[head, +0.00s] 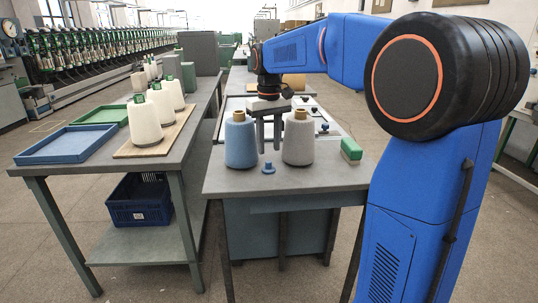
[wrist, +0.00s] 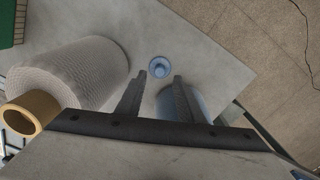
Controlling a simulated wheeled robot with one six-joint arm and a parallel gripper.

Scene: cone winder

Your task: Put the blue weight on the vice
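The small blue weight (head: 268,168) stands on the grey table near its front edge, in front of the blue and grey yarn cones. In the wrist view the blue weight (wrist: 159,67) shows round from above, just beyond the gap between my fingertips. My gripper (head: 269,150) points down between the two cones, above and behind the weight. Its fingers are apart and nothing is between them; they also show in the wrist view (wrist: 159,77). I cannot make out a vice for certain in either view.
The blue cone (head: 240,140) and grey cone (head: 299,139) stand close on either side of my fingers. The left table holds trays (head: 68,145) and white cones (head: 144,121).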

